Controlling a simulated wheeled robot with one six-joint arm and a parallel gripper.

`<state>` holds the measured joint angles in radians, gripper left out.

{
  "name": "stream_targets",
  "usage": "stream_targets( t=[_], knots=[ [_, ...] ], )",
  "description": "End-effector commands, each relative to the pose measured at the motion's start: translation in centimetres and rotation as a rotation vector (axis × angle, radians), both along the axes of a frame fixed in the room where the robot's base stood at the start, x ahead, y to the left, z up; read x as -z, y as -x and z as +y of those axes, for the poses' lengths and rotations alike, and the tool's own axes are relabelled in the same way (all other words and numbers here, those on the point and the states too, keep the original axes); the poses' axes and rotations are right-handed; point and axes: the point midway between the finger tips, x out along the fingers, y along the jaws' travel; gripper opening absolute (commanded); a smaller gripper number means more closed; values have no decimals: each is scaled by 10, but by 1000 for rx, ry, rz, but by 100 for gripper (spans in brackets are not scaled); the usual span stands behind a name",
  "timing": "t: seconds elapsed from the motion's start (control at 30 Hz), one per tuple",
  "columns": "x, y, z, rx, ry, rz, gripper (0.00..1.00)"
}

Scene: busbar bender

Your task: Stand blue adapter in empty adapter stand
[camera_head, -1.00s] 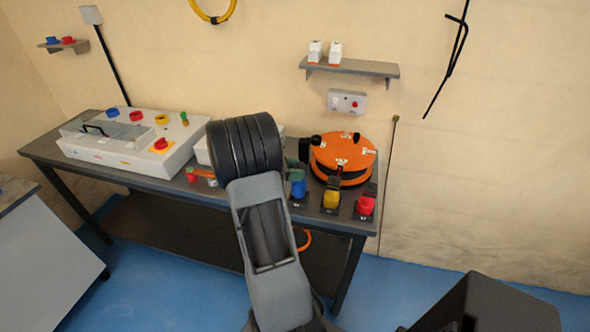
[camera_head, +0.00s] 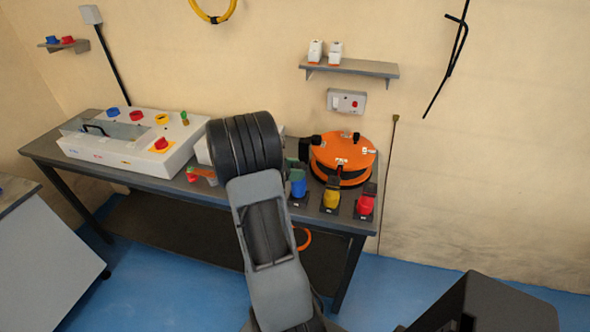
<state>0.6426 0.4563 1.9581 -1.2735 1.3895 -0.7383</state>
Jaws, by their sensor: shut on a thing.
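The blue adapter (camera_head: 298,185) is upright at the left of a row of small dark stands on the bench. It is over or in the left stand (camera_head: 299,201); I cannot tell whether it is seated. The yellow adapter (camera_head: 331,198) and the red adapter (camera_head: 366,204) stand in the other two stands to its right. My gripper (camera_head: 293,166) is mostly hidden behind my thick black wrist. Only a dark part of it shows at the top of the blue adapter, and it appears shut on that adapter.
An orange cable reel (camera_head: 343,152) stands close behind the stands. The white machine (camera_head: 135,138) with coloured rings fills the left of the bench (camera_head: 110,174). Small red and green items (camera_head: 203,174) lie left of my wrist. A shelf (camera_head: 350,68) hangs above.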

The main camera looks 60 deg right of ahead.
Motion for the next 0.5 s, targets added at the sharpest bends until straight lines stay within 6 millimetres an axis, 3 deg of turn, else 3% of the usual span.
stream_targets(
  t=[0.5],
  knots=[
    [8,0,0,0,0,0,0]
  ],
)
